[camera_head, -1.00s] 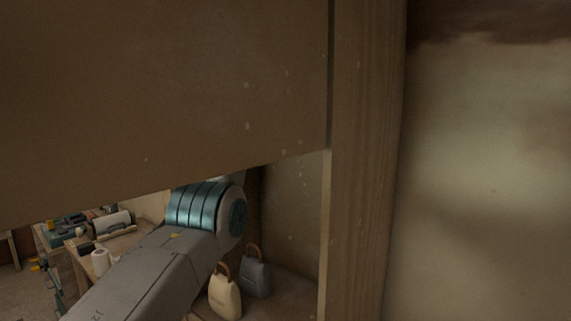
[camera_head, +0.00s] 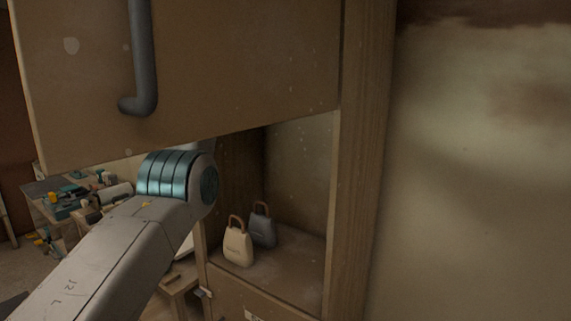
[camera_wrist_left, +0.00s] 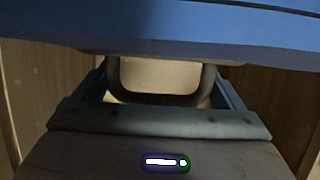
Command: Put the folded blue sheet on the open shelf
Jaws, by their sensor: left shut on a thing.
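The folded blue sheet (camera_wrist_left: 200,25) spans the top of the left wrist view, close to the camera. My left gripper (camera_wrist_left: 160,62) is shut on it, with the grip itself partly hidden by the sheet. In the head view my left arm comes in from the lower left and passes behind a raised wooden panel, which hides the hand and sheet. The open shelf (camera_head: 285,268) shows below the panel, right of my arm. My right gripper is not in view.
A cream bag (camera_head: 238,246) and a grey bag (camera_head: 263,229) stand on the shelf's left part; its front right is bare. The wooden panel (camera_head: 240,60) with a grey handle (camera_head: 143,60) hangs above. A wooden post (camera_head: 360,160) bounds the right. A cluttered workbench (camera_head: 75,200) stands behind left.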

